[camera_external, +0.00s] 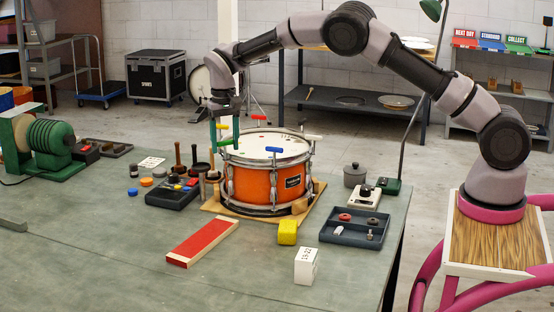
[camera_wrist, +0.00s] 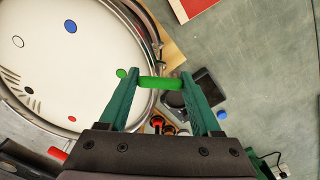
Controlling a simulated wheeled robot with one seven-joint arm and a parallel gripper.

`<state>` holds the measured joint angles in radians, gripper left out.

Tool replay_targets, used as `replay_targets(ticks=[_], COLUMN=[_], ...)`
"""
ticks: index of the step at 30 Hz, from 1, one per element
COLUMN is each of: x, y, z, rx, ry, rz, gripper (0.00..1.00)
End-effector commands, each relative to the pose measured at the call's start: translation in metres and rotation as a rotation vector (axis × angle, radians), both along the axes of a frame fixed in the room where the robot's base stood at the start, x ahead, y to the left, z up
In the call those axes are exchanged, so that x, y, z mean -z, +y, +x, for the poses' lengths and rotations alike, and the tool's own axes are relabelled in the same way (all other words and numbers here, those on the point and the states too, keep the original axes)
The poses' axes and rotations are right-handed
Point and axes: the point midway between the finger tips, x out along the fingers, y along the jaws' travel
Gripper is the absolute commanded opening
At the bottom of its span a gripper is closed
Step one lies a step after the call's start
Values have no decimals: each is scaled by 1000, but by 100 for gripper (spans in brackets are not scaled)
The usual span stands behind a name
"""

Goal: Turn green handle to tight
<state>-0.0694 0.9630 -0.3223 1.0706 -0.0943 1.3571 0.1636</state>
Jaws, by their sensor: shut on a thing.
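The orange drum (camera_external: 265,187) stands on a wooden base on the bench, with T-shaped handles around its rim. The green handle (camera_wrist: 160,83) lies crosswise between my green fingers in the wrist view, with a finger against each end. My gripper (camera_external: 225,128) points down at the left side of the drum rim in the external view and is shut on this handle. A green dot (camera_wrist: 121,73) marks the drum head beside it. The blue handle (camera_external: 274,149) and red handle (camera_external: 261,117) stand elsewhere on the rim. The handle's lower shaft is hidden.
A dark tray of small parts (camera_external: 172,196) and wooden-handled tools stand left of the drum. A red board (camera_external: 203,242), a yellow block (camera_external: 288,232) and a grey parts tray (camera_external: 354,229) lie in front. The bench's front left is mostly clear.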

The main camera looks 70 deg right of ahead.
Motion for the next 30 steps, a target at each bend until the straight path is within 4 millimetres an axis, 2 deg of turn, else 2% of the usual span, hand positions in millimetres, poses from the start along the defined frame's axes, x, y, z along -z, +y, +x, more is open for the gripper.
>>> replay_targets(ticks=[30], x=[0], y=[0], z=[0], rx=[965], ry=[-1], rz=[0], gripper=[9])
